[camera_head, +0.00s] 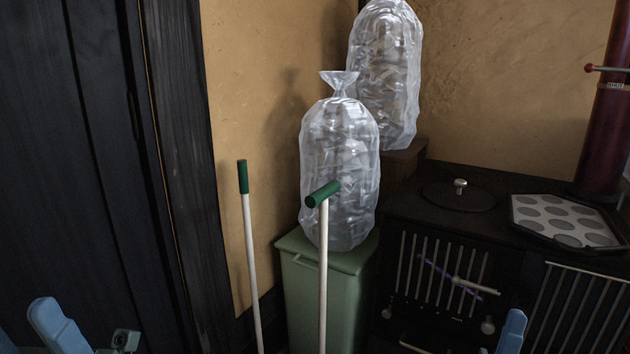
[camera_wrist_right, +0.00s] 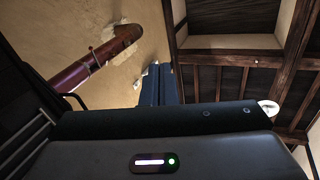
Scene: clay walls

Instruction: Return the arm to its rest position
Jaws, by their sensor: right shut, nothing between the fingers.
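My right gripper (camera_wrist_right: 158,84) shows in the right wrist view as a pair of dark blue fingers, close together with nothing visible between them. Behind the fingers are plaster wall and ceiling, and they touch nothing that I can see. In the head view, only a blue part of my right arm (camera_head: 511,332) rises at the bottom edge, in front of the stove. A blue part of my left arm (camera_head: 57,326) shows at the bottom left. The left gripper's fingers are not visible.
Another bag (camera_head: 385,75) stands behind. A dark stove (camera_head: 415,275) holds a tray (camera_head: 520,228); a red pipe (camera_head: 605,120) rises at right.

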